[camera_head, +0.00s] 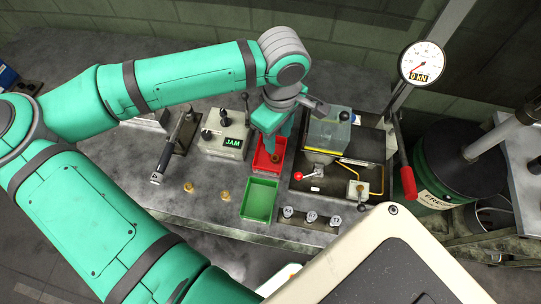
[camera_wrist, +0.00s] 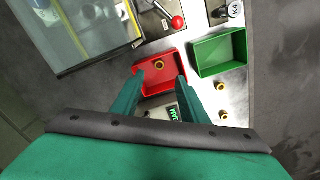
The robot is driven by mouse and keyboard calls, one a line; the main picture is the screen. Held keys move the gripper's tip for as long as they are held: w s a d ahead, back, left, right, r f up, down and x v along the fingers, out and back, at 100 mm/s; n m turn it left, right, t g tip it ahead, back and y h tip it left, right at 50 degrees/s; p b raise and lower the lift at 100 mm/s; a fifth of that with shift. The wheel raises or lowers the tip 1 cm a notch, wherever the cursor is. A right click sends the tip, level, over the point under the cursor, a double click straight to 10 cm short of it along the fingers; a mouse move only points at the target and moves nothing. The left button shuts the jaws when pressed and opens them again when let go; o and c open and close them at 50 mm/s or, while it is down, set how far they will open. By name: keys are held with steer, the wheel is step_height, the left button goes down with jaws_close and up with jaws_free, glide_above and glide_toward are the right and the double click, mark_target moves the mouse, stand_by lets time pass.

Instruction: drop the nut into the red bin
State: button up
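The red bin (camera_head: 261,169) stands on the bench just beyond the green bin, and it also shows in the wrist view (camera_wrist: 170,91). A brass nut (camera_wrist: 160,65) is seen within the red bin's outline, near its far side; I cannot tell if it rests on the floor. My gripper (camera_wrist: 160,78) is over the red bin with its two fingers spread apart and nothing gripped between them. In the head view my gripper (camera_head: 270,146) partly covers the bin. Two more brass nuts (camera_head: 188,186) (camera_head: 225,196) stand on the bench left of the green bin.
The green bin (camera_head: 258,198) looks empty. A control box reading JAM (camera_head: 224,135) stands left of the red bin. The machine with a clear guard (camera_head: 329,132) and a red-knobbed lever (camera_head: 299,176) are close on the right.

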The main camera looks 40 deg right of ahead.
step_height(320, 180, up, 9)
stand_by(0.3)
steer(key=shift+r, duration=0.1)
stand_by(0.4)
